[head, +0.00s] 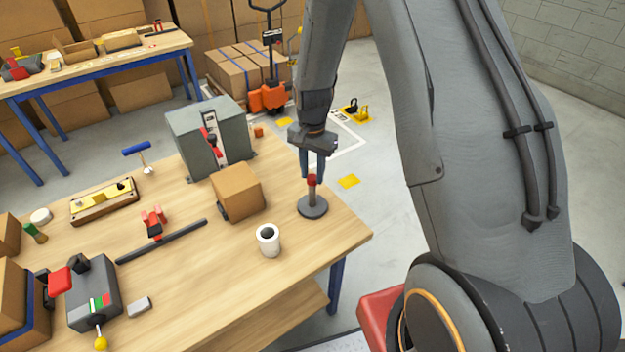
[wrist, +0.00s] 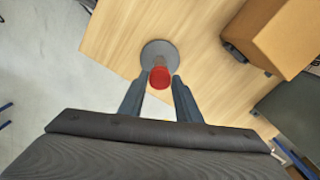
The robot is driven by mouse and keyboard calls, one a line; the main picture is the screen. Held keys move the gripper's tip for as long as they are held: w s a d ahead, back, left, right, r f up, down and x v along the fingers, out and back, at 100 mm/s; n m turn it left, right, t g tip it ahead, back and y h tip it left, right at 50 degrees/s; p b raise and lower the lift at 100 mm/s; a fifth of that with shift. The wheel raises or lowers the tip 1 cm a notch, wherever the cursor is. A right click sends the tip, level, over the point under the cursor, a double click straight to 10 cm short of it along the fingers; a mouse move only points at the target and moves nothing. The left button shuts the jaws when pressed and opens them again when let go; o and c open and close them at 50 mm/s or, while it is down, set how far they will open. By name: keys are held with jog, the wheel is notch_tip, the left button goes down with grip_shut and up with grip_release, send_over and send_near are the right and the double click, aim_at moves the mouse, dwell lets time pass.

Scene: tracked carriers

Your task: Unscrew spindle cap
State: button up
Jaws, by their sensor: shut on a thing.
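The spindle stands upright on its round grey base (head: 313,207) near the right edge of the wooden table. Its red cap (head: 312,180) sits at the top of the post. My gripper (head: 312,172) points down from above, with its fingers around the red cap and shut on it. In the wrist view, the red cap (wrist: 160,77) lies between the two fingertips (wrist: 159,82), with the grey base (wrist: 158,54) beyond it. The post below the cap is mostly hidden in the wrist view.
A cardboard box (head: 238,191) stands left of the spindle, and a white cup (head: 268,240) stands in front of it. A grey machine (head: 209,137) is behind the box. A dark bar (head: 162,241) lies farther left. The table's right corner is clear.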

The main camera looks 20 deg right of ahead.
jog(key=n, duration=0.4)
jog(key=shift+n, duration=0.3)
jog(key=n, duration=0.2)
jog(key=shift+n, duration=0.3)
jog(key=n, duration=0.6)
jog(key=shift+n, duration=0.6)
jog(key=n, duration=0.4)
jog(key=shift+n, duration=0.4)
jog(key=n, duration=0.4)
jog(key=shift+n, duration=0.4)
